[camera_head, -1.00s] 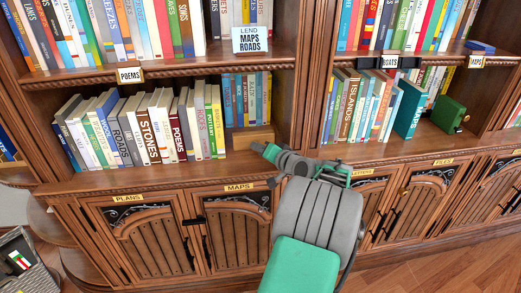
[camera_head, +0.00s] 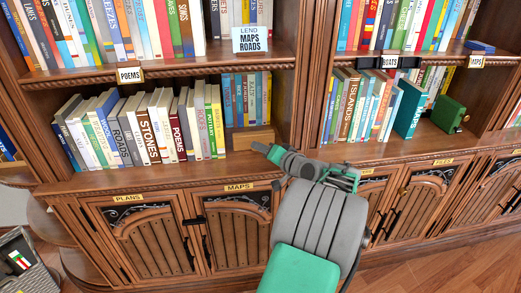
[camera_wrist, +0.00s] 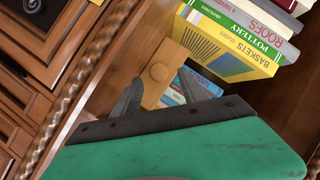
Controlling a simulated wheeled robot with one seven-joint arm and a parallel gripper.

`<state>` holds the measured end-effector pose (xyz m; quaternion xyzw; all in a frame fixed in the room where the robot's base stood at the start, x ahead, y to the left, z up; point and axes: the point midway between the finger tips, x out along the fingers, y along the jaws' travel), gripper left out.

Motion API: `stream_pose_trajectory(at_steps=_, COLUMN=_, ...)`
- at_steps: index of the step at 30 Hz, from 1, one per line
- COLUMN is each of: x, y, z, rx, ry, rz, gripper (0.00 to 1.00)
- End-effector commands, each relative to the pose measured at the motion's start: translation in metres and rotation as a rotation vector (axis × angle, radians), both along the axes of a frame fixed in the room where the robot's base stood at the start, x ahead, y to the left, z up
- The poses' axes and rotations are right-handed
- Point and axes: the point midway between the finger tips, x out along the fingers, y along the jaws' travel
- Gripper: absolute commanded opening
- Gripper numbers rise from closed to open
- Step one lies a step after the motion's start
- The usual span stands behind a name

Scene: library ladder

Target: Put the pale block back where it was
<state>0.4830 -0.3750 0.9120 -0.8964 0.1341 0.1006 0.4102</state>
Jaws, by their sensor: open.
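The pale block (camera_head: 250,138) is a light wooden block on the lower shelf, below a row of small books. My gripper (camera_head: 262,150) is just in front of the block's right end in the head view. In the wrist view my gripper (camera_wrist: 160,82) is open, its two dark fingers spread on either side of the block in the picture. I cannot tell whether the fingers touch it.
Small books (camera_head: 246,98) stand above the block. A row of larger books (camera_head: 150,125) is left of it, its nearest book (camera_wrist: 235,45) yellow and green. A shelf divider (camera_head: 302,80) rises to the right. The carved shelf edge (camera_head: 170,178) runs in front.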

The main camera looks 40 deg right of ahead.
Motion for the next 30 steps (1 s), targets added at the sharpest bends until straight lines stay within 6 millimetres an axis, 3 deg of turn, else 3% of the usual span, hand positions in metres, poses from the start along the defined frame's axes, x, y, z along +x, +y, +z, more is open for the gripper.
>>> stream_pose_trajectory(at_steps=6, x=-0.056, y=0.007, z=0.017, rx=-0.001, ry=0.0, rz=-0.008, gripper=0.5)
stream_pose_trajectory(at_steps=10, x=-0.08, y=0.012, z=0.025, rx=-0.002, ry=0.0, rz=-0.005, gripper=0.5)
stream_pose_trajectory(at_steps=15, x=-0.092, y=0.015, z=0.028, rx=0.0, ry=-0.001, rz=-0.001, gripper=0.5)
stream_pose_trajectory(at_steps=19, x=-0.08, y=0.03, z=0.025, rx=-0.007, ry=0.037, rz=0.037, gripper=0.5)
stream_pose_trajectory(at_steps=22, x=-0.051, y=0.072, z=0.01, rx=-0.032, ry=0.151, rz=0.138, gripper=0.5)
stream_pose_trajectory(at_steps=25, x=-0.026, y=0.141, z=-0.011, rx=-0.086, ry=0.33, rz=0.289, gripper=0.5)
stream_pose_trajectory(at_steps=28, x=-0.023, y=0.214, z=-0.032, rx=-0.162, ry=0.522, rz=0.441, gripper=0.5)
stream_pose_trajectory(at_steps=30, x=-0.035, y=0.263, z=-0.043, rx=-0.226, ry=0.649, rz=0.542, gripper=0.5)
